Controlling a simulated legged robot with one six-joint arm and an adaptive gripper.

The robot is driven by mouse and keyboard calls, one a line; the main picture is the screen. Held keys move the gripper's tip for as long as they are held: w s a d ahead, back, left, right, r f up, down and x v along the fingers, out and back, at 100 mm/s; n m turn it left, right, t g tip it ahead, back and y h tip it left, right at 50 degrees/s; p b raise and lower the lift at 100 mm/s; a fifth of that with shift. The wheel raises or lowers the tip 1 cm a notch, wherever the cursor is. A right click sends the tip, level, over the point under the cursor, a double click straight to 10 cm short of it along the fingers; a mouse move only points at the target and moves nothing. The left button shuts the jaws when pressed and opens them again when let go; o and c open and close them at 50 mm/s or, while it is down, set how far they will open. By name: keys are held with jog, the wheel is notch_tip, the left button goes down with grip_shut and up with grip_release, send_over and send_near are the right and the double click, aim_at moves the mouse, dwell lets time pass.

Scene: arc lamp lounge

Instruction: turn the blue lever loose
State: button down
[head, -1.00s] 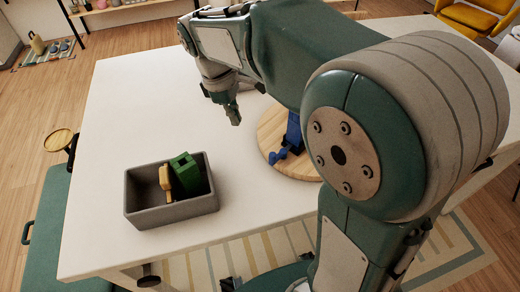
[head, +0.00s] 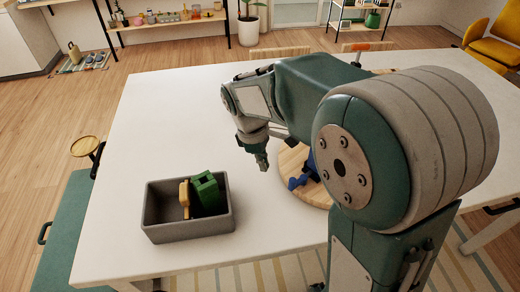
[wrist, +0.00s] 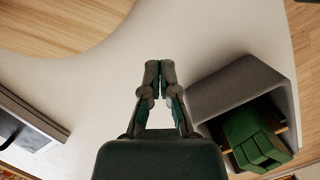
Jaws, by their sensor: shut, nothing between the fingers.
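The blue lever (head: 297,182) shows in the head view on a round wooden board (head: 289,160), at the board's left side. My arm hides most of the board and whatever the lever is joined to. My gripper (head: 263,166) is shut and empty. It points down over the white table, just left of the board and apart from the lever. In the wrist view my gripper's fingertips (wrist: 160,66) are together, with the board (wrist: 60,22) at upper left. The lever does not show in the wrist view.
A grey bin (head: 190,229) stands on the white table (head: 130,150) at front left, holding a green block (head: 205,191) and a yellowish wooden piece (head: 184,198). The bin also shows right of my gripper in the wrist view (wrist: 235,85). The table's left and back left are clear.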

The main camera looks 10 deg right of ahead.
aim_at(302, 178)
jog(key=shift+s+d+f, duration=0.2)
jog(key=shift+d+f, duration=0.15)
jog(key=shift+f, duration=0.25)
jog(key=shift+s+d+f, duration=0.15)
jog(key=shift+d+f, duration=0.2)
jog(key=shift+f, duration=0.25)
jog(key=shift+s+d, duration=0.65)
jog(key=shift+d, duration=0.3)
jog(key=shift+s+d, duration=0.25)
jog(key=shift+d, duration=0.15)
